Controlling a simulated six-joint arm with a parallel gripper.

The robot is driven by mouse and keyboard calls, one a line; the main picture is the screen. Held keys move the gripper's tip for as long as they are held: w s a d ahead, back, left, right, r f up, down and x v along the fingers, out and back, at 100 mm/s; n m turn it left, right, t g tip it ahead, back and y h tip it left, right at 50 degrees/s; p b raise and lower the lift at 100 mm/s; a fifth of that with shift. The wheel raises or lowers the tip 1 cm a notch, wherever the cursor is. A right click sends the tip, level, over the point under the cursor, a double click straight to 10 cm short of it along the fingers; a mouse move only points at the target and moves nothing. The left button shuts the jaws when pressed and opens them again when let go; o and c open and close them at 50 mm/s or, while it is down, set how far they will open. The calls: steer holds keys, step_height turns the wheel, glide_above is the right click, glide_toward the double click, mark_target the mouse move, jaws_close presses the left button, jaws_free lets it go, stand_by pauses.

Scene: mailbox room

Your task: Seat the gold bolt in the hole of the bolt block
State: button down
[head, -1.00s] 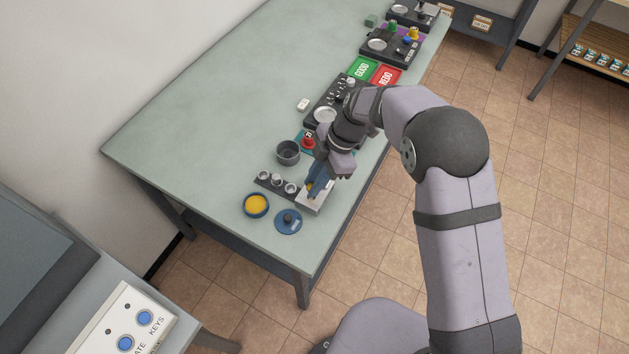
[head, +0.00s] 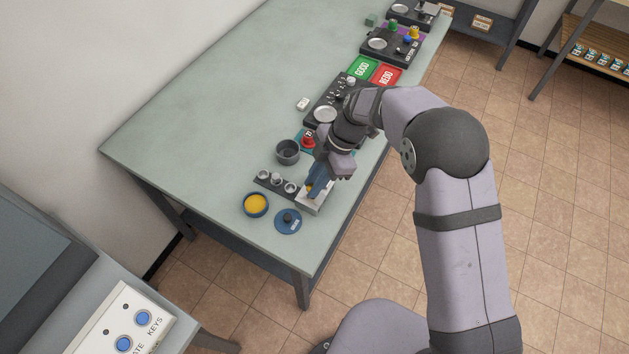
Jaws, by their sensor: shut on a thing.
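My gripper (head: 314,188) points down over a pale grey block (head: 312,206), which looks like the bolt block, near the table's front right edge. The gripper is shut on a small gold thing (head: 309,186), which looks like the gold bolt; only a bit of it shows between the blue fingers. The bolt's lower end and the hole are hidden or too small to make out, so I cannot tell whether the bolt is in the hole or above it.
Left of the block are a dark rack (head: 263,176) with several light round pieces, a blue dish of yellow stuff (head: 256,204) and a blue disc with a dark knob (head: 288,221). A grey cup (head: 288,151) stands behind. The table's left side (head: 200,130) is clear.

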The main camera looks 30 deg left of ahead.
steer(key=shift+f+b, duration=0.65)
steer(key=shift+f, duration=0.15)
steer(key=c, duration=1.3)
jaws_free()
steer(key=shift+r, duration=0.25)
steer(key=shift+r+p, duration=1.25)
steer(key=shift+r, duration=1.6)
